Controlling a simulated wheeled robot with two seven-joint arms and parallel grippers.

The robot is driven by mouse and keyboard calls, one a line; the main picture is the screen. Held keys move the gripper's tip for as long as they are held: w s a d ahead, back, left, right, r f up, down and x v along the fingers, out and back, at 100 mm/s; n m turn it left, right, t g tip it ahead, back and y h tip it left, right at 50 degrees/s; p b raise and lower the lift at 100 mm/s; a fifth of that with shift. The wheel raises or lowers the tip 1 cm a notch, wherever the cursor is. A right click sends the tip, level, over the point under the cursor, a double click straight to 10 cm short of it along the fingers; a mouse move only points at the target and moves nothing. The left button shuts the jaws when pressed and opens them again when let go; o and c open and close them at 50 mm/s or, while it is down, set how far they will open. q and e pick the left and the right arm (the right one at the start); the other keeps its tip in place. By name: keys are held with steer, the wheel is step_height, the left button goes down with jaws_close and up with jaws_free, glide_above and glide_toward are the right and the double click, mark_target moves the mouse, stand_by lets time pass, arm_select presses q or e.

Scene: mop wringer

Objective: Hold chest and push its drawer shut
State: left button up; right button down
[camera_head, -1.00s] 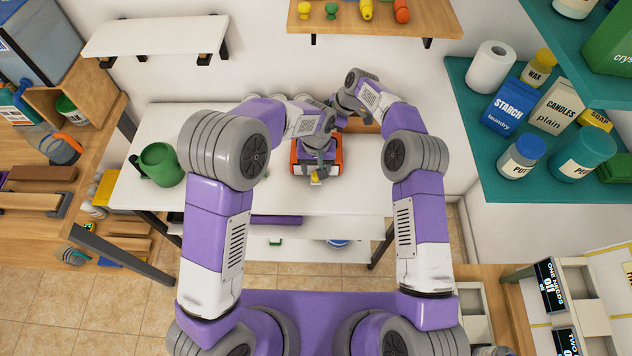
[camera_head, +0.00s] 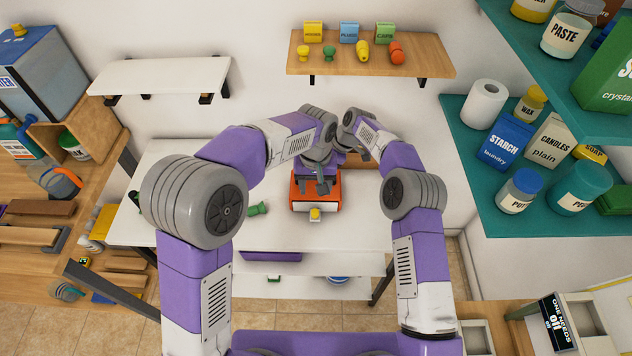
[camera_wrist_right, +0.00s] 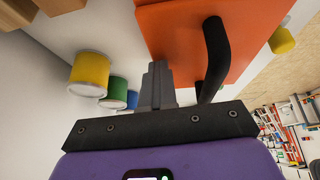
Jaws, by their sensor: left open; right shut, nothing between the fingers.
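The chest (camera_head: 303,200) is an orange box on the white table, with a pale drawer front (camera_head: 315,215) and yellow knob on its near side. How far the drawer stands out is hard to tell. My left gripper (camera_head: 322,187) is open, pointing down over the chest top; contact is unclear. In the right wrist view the chest's orange face (camera_wrist_right: 175,30) carries a black handle (camera_wrist_right: 216,55), and the yellow knob (camera_wrist_right: 282,40) shows at the right. My right gripper (camera_wrist_right: 157,85) is shut and empty beside the handle; in the head view it is hidden behind the arms.
A green object (camera_head: 258,209) lies left of the chest. Yellow (camera_wrist_right: 90,72), green and blue cylinders stand left of my right fingers. The white table (camera_head: 200,235) is clear in front. A teal shelf (camera_head: 465,130) with packages is at the right, a wooden shelf (camera_head: 430,62) above.

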steer(key=f, duration=0.2)
steer(key=s+f, duration=0.1)
steer(key=shift+d, duration=0.25)
steer(key=c, duration=1.4)
jaws_free()
steer(key=shift+r, duration=0.1)
steer(key=v, duration=0.3)
steer(key=a+v, duration=0.1)
steer(key=v, duration=0.2)
steer(key=w+v, duration=0.1)
steer(key=v, duration=0.2)
steer(key=shift+r, duration=0.7)
